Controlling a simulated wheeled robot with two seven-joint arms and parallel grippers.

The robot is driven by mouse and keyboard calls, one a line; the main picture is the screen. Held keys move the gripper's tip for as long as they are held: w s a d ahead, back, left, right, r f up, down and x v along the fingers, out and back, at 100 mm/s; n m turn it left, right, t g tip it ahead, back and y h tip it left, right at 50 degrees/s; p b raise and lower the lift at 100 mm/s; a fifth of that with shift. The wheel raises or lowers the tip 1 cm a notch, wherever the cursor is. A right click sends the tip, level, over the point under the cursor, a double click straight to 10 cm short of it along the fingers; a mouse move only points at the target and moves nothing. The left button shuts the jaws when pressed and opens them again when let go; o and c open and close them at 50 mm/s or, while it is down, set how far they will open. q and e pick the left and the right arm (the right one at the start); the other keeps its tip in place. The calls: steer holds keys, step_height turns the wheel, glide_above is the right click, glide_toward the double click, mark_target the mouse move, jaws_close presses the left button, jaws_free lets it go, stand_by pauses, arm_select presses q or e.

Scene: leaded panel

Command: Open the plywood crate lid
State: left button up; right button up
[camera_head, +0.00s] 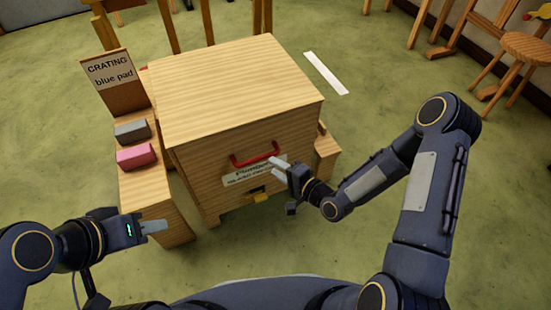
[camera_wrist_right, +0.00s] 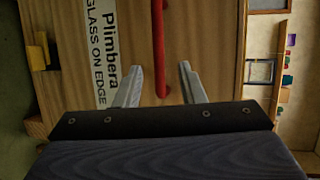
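The plywood crate (camera_head: 215,150) stands in the middle of the head view, and its lid (camera_head: 235,80) lies flat on top, closed. A red handle (camera_head: 256,156) is on the front face near the lid's edge, above a white label (camera_head: 245,175). My right gripper (camera_head: 275,163) is at the right part of the handle. In the right wrist view the red handle (camera_wrist_right: 160,50) runs between its two spread fingers (camera_wrist_right: 160,85), which appear apart from it. My left gripper (camera_head: 155,227) is away from the crate at lower left; its finger gap is not clear.
A low wooden bench (camera_head: 150,190) left of the crate holds a grey block (camera_head: 132,131), a pink block (camera_head: 136,156) and a "CRATING blue pad" sign (camera_head: 110,70). A yellow latch (camera_head: 262,197) is low on the crate front. A white strip (camera_head: 325,72) lies on the green floor. Stools and easels stand at upper right.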

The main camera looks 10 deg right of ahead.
mark_target(261, 159)
steer(key=b+x, duration=0.1)
steer(key=x, duration=0.7)
steer(key=shift+f, duration=0.1)
steer(key=shift+c, duration=0.5)
jaws_close()
